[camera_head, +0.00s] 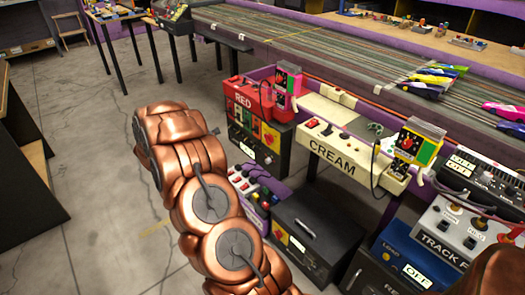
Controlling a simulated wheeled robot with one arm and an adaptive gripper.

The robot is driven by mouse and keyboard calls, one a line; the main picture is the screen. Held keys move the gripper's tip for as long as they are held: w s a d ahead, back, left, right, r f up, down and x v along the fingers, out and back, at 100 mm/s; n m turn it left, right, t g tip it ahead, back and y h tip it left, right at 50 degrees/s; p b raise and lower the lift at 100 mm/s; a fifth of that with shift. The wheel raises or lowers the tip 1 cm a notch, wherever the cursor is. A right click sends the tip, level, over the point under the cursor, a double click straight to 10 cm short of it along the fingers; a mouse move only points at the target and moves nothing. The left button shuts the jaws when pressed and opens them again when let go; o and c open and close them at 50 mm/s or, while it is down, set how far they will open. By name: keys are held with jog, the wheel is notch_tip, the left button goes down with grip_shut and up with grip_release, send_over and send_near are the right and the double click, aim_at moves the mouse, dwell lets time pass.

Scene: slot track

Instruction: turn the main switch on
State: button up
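I cannot tell which control is the main switch, since no readable label names one. My copper arm rises from the bottom to the left of these boxes. My gripper is not visible.
A red box (243,97) marked RED stands left of the cream one. A black cabinet (317,238) stands on the floor below. The slot track (320,50) with several cars (436,75) runs behind. The concrete floor (100,180) at left is mostly clear.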

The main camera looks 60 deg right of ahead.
aim_at(268, 139)
jog(key=s+d+f+m+g+h+b, duration=0.1)
jog(key=s+d+f+g, duration=0.25)
jog(key=s, duration=0.25)
jog(key=s+d+f+m+g+h+b, duration=0.1)
jog(key=s+d+f+g+h+b, duration=0.2)
jog(key=s, duration=0.4)
jog(key=s+d+g+y, duration=0.1)
jog(key=s+d, duration=0.1)
jog(key=d, duration=0.4)
jog(key=shift+d, duration=0.25)
jog(key=shift+r, duration=0.1)
grip_shut()
